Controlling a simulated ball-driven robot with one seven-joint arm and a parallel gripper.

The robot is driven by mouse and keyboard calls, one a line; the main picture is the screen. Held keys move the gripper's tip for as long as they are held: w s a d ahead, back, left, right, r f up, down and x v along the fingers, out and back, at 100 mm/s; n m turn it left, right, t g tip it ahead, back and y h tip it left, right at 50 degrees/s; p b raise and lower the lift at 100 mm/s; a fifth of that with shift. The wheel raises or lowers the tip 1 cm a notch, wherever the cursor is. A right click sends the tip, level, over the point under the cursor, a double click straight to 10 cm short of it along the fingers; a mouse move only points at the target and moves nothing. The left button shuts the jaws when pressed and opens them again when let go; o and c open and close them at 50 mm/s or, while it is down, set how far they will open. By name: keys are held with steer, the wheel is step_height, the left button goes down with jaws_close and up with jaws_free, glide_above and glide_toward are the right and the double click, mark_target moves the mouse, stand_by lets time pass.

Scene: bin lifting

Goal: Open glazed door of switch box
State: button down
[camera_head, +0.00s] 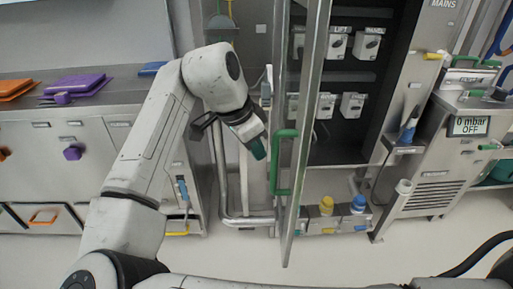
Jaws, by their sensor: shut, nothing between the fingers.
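The switch box (386,95) is a tall cabinet with a dark inside, right of centre. Its glazed door (303,120) stands swung out towards me, seen nearly edge-on, and the inside shows to its right. A green handle (274,165) sits on the door's left side. White switches (337,43) with labels such as LIFT and PANEL show inside. My gripper (259,150) is shut and empty, just left of the handle. I cannot tell whether it touches the handle or door.
Steel cabinets with a worktop (95,95) stand at the left, with orange and purple items on top. A pump unit reading 0 mbar OFF (468,126) stands at the right. Yellow-topped (326,206) and blue-topped (358,204) fittings sit low beneath the box. Pale floor is clear in front.

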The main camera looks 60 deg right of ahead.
steer(key=c, duration=1.8)
jaws_free()
steer(key=o, duration=0.7)
steer(key=shift+o, duration=0.2)
steer(key=p+v, duration=0.1)
steer(key=v, duration=0.9)
steer(key=shift+a+r, duration=0.2)
steer(key=shift+r, duration=0.2)
